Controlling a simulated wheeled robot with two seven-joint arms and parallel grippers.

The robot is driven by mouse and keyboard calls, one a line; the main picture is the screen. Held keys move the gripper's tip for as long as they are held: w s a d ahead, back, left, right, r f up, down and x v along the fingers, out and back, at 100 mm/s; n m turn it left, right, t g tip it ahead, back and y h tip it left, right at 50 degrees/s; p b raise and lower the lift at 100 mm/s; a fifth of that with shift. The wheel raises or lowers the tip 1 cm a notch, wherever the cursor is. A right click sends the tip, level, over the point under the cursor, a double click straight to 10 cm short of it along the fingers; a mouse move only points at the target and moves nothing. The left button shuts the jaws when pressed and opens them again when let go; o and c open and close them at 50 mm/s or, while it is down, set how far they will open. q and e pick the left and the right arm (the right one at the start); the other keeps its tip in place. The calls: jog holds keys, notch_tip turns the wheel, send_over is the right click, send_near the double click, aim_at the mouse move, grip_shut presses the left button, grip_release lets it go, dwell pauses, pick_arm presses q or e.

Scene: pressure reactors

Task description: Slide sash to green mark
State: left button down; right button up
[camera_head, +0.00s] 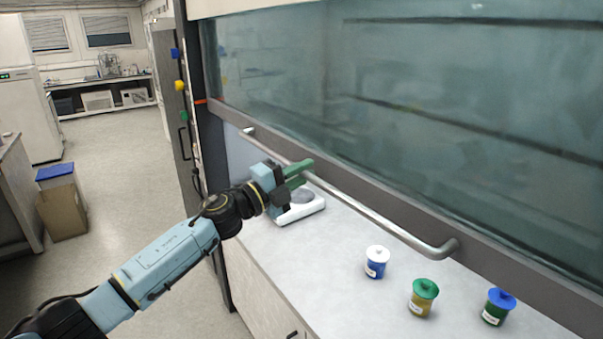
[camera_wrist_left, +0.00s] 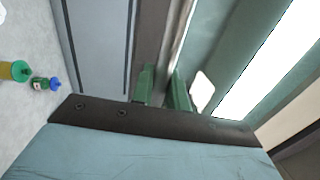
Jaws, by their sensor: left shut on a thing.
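The fume hood sash (camera_head: 420,110) is a large tinted glass pane with a grey bottom rail (camera_head: 500,262). A long silver bar handle (camera_head: 375,214) runs along this rail. My left gripper (camera_head: 303,170), with green fingers, is shut on the bar handle left of its middle. In the left wrist view, the bar (camera_wrist_left: 178,45) runs between the two green fingers (camera_wrist_left: 165,92). The sash is partly raised, with an open gap above the white worktop. My right gripper is not in view.
On the worktop (camera_head: 330,265) stand a white-lidded blue jar (camera_head: 376,262), a green-lidded yellow jar (camera_head: 422,298) and a blue-lidded green jar (camera_head: 498,306). A white device (camera_head: 300,208) sits below my gripper. An orange marker (camera_head: 200,101) is on the hood's left frame.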

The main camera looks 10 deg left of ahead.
pick_arm(q)
jog(key=shift+f, duration=0.15)
jog(key=c, duration=1.6)
grip_release()
jog(key=shift+o, duration=1)
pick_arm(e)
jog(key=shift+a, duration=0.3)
